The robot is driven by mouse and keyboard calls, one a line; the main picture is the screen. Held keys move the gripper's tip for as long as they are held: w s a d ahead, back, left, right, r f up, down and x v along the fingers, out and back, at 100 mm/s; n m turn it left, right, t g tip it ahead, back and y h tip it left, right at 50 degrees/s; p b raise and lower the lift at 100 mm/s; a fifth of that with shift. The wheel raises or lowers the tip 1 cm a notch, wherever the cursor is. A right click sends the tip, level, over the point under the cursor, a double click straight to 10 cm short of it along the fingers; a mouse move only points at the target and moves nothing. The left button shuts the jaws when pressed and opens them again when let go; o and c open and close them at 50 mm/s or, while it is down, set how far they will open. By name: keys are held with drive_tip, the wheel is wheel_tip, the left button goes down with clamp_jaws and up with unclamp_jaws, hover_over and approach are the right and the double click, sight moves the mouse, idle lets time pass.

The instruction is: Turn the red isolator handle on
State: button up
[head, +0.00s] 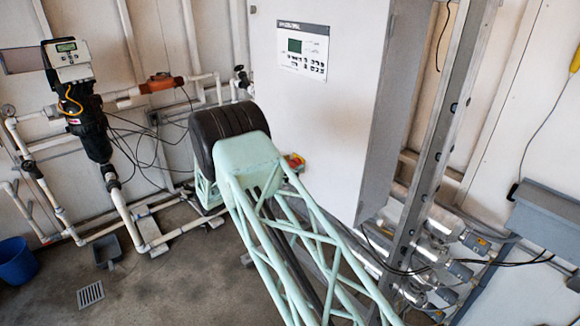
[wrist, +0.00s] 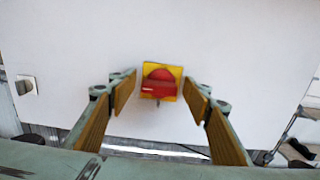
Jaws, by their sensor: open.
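The red isolator handle (wrist: 158,91) is on a yellow square plate (wrist: 147,72) on the white cabinet face. Its grip bar looks roughly horizontal in the wrist view. My gripper (wrist: 160,94) is open and empty, with one pale green finger with a tan pad on each side of the handle. The fingers are apart from the handle; the exact depth gap is hard to tell. In the head view, a small part of the red and yellow isolator (head: 295,161) shows beside my arm, which hides the rest and my gripper.
The tall white cabinet (head: 320,120) has a control panel (head: 302,50) above the isolator. A small latch (wrist: 26,86) is at the left in the wrist view. Pipes and a dark filter unit (head: 88,120) stand left. A blue bucket (head: 16,262) is on the floor.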

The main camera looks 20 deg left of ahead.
drive_tip(key=c, duration=0.8)
drive_tip(key=shift+c, duration=0.2)
drive_tip(key=shift+f+m+b, duration=0.1)
drive_tip(key=shift+m+b, duration=0.4)
drive_tip(key=shift+b, duration=0.15)
drive_tip(key=m+b, duration=0.4)
drive_tip(key=shift+s+d+f+b, duration=0.1)
drive_tip(key=shift+d+b, duration=0.05)
drive_tip(key=shift+b, duration=0.25)
drive_tip(key=m+b, duration=0.4)
drive_tip(key=m, duration=0.1)
drive_tip(key=shift+d+b, duration=0.1)
drive_tip(key=shift+b, duration=0.3)
drive_tip(key=shift+m, duration=0.3)
drive_tip(key=o, duration=0.8)
